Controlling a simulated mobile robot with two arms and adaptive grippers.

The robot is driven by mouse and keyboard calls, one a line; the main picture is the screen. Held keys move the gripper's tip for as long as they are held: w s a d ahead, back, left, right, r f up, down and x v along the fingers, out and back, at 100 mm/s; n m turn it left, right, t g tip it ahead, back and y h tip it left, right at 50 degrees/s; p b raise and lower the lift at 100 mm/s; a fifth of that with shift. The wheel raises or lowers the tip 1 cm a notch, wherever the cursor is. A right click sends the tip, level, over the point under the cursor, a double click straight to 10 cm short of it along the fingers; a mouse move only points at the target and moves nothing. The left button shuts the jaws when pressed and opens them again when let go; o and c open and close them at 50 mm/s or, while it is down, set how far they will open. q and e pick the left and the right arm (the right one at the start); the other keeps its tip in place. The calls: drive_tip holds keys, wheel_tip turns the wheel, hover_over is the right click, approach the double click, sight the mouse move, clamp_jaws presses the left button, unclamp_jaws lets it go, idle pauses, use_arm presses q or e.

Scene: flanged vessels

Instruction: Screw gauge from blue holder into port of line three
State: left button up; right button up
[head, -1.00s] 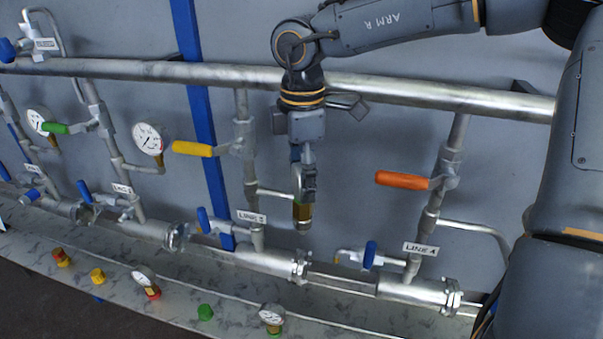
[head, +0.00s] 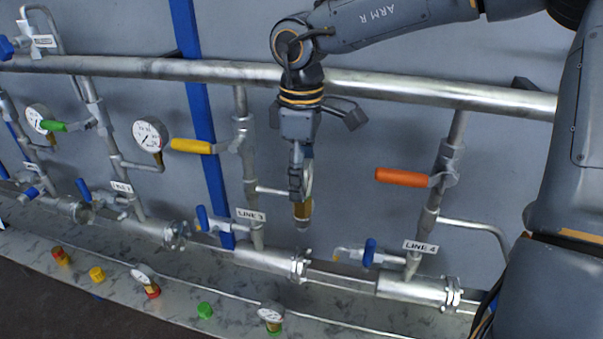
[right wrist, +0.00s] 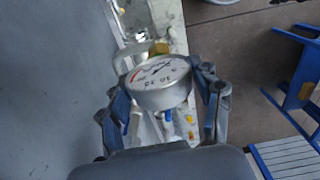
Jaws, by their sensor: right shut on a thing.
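My right gripper (head: 299,178) is shut on a gauge, whose rim (head: 309,182) shows edge-on and whose brass fitting (head: 302,211) points down with a grey tip below. In the right wrist view, the gauge's white dial (right wrist: 160,82) sits between the two fingers of the gripper (right wrist: 168,88). Line three's thin side branch (head: 272,190) runs right from its upright pipe and passes out of sight behind the gauge. I cannot tell whether the fitting touches the port. No blue holder is clearly visible. My left gripper is not in view.
A yellow valve handle (head: 191,146) is left of the gripper, an orange one (head: 402,177) right. A long horizontal pipe (head: 420,90) crosses behind my arm. The ledge below holds a gauge in a red holder (head: 146,278), one in a green holder (head: 271,318), and several coloured pieces.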

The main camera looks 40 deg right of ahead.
drive_tip(key=o, duration=1.4)
drive_tip(key=shift+r, duration=0.15)
drive_tip(key=shift+o, duration=0.4)
wheel_tip(320, 180, up, 12)
drive_tip(key=shift+f, duration=0.1)
